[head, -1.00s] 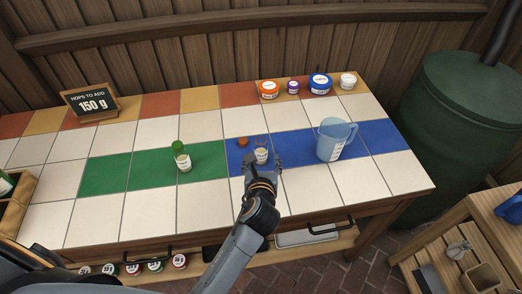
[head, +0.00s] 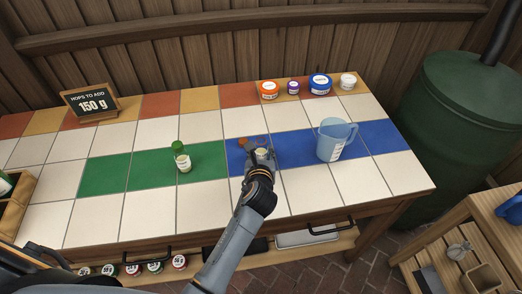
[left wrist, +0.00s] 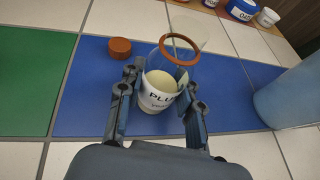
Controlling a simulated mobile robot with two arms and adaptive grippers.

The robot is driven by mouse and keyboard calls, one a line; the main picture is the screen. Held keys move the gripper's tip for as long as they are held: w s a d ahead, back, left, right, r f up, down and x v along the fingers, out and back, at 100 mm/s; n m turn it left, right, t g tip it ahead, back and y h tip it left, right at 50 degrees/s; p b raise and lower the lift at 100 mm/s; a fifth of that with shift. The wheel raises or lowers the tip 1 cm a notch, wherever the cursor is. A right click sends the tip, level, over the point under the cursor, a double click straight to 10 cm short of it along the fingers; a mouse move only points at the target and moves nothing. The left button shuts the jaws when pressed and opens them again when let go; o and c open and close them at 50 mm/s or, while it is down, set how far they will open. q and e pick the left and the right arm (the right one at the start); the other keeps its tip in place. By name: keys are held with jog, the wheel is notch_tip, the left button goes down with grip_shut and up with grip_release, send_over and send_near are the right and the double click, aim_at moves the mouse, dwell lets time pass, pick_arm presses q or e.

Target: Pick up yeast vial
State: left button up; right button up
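A clear vial (left wrist: 160,90) with cream-coloured contents, a white label reading "PLU..." and an orange-brown rim stands on the blue tiles. In the head view this vial (head: 262,152) is partly hidden by my left gripper (head: 260,160). In the left wrist view the fingers of my left gripper (left wrist: 158,108) are open, one on each side of the vial. I cannot tell whether either finger touches it. A brown cap (left wrist: 120,48) lies on the blue tiles beside the vial. A second vial with a green cap (head: 182,157) stands on the green tiles. My right gripper is not in view.
A blue translucent jug (head: 333,142) stands to the right of the vial. Several lidded tubs, one of them orange (head: 269,90), line the back edge. A sign reading "150 g" (head: 91,103) stands at back left. White tiles in front are clear.

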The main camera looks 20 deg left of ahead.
pick_arm(q)
jog(key=shift+r, duration=0.15)
jog(key=shift+r, duration=0.7)
jog(key=s+r, duration=0.1)
jog(key=r, duration=0.1)
jog(key=s+d+r+p, duration=0.1)
jog(key=s+r, duration=0.1)
jog(key=r, duration=0.1)
jog(key=s+r+p, duration=0.1)
jog(key=s+r, duration=0.1)
jog(key=shift+d+r, duration=0.15)
jog(key=shift+r, duration=0.2)
send_near(261, 145)
jog(key=shift+s+d+r, duration=0.25)
jog(key=shift+s+r, duration=0.55)
jog(key=shift+r, duration=0.25)
jog(key=shift+s+d+r, duration=0.2)
jog(key=shift+s+r, duration=0.6)
jog(key=shift+r, duration=0.25)
